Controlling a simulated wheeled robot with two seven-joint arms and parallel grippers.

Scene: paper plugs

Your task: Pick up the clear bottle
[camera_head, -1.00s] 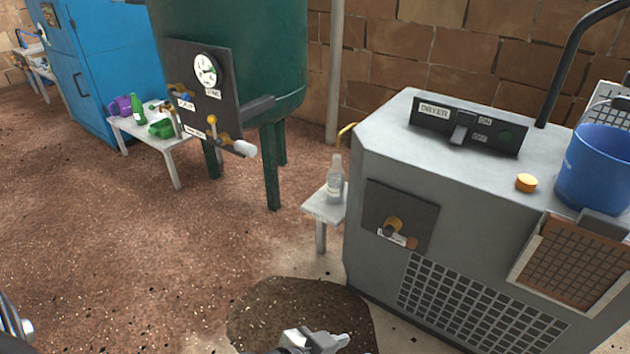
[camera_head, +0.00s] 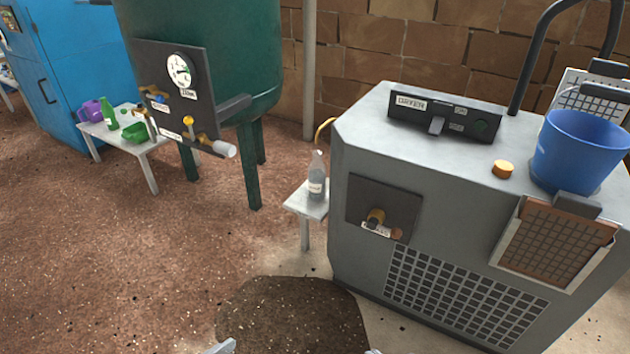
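The clear bottle (camera_head: 316,182) stands upright on a small white side table (camera_head: 296,203), between the green tank and the grey dryer. It has a narrow neck and a pale label. Only small pale tips of my grippers show at the bottom edge, one left of centre (camera_head: 221,347) and one right of centre (camera_head: 373,351). I cannot tell which gripper each belongs to, or how far they are open. Both are well below the bottle and apart from it.
The grey dryer (camera_head: 440,185) stands right of the bottle, with a blue bucket (camera_head: 580,150) and an orange cap (camera_head: 503,169) on top. The green tank (camera_head: 205,60) has a gauge panel. A dark wet patch (camera_head: 290,315) lies on the otherwise open floor.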

